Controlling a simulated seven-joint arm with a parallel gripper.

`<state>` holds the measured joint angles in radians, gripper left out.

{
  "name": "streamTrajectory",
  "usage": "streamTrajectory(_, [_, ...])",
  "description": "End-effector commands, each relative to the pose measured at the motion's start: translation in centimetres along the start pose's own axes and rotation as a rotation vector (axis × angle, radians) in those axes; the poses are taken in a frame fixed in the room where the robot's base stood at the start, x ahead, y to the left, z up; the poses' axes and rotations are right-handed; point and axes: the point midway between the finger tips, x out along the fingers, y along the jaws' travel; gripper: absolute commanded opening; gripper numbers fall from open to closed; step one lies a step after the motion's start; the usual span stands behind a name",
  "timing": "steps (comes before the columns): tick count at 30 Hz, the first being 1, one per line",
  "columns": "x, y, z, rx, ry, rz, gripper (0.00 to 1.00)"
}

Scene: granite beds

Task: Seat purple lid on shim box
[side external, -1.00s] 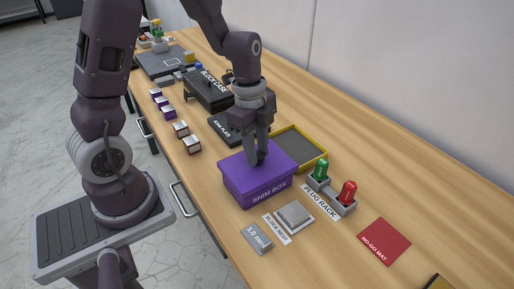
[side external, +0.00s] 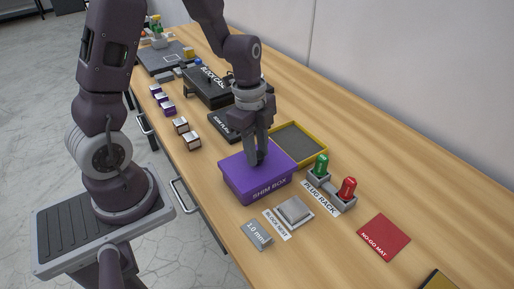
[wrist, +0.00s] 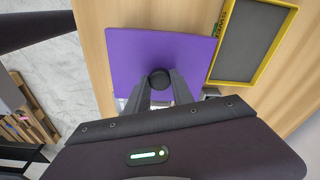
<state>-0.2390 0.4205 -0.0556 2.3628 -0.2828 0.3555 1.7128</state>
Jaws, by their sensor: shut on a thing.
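The purple lid (side external: 277,160) lies on top of the purple shim box (side external: 262,189), which bears the words SHIM BOX on its front. My gripper (side external: 257,160) points down at the middle of the lid. In the wrist view the lid (wrist: 130,62) fills the upper middle, and my gripper (wrist: 160,83) is shut on the lid's round dark knob (wrist: 160,77). The lid looks level and in line with the box in the side view. The fingers hide part of the lid, and the seam between lid and box is too small to judge.
A yellow-rimmed tray (side external: 322,159) stands close behind the box. The plug rack (side external: 330,189) with green and red plugs is to the right. The block nest (side external: 294,212) and a 1.0 mm shim (side external: 256,234) lie in front. A red no-go mat (side external: 384,237) lies farther right.

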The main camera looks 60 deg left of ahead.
Motion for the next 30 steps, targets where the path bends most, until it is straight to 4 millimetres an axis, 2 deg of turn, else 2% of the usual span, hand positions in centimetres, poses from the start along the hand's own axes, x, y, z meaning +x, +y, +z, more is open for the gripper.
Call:
streamTrajectory(9, [0.1,0.0,0.0,0.0,0.0,0.0,0.0])
streamTrajectory(10, [0.1,0.0,0.0,0.0,0.0,0.0,0.32])
streamTrajectory(13, [0.1,0.0,0.0,0.0,0.0,0.0,0.52])
streamTrajectory(14, [0.1,0.0,0.0,0.0,0.0,0.0,0.54])
streamTrajectory(23, [-0.2,-0.1,0.0,0.0,0.001,-0.002,0.54])
streamTrajectory(30, [-4.9,-0.1,0.0,0.0,0.0,-0.007,0.54])
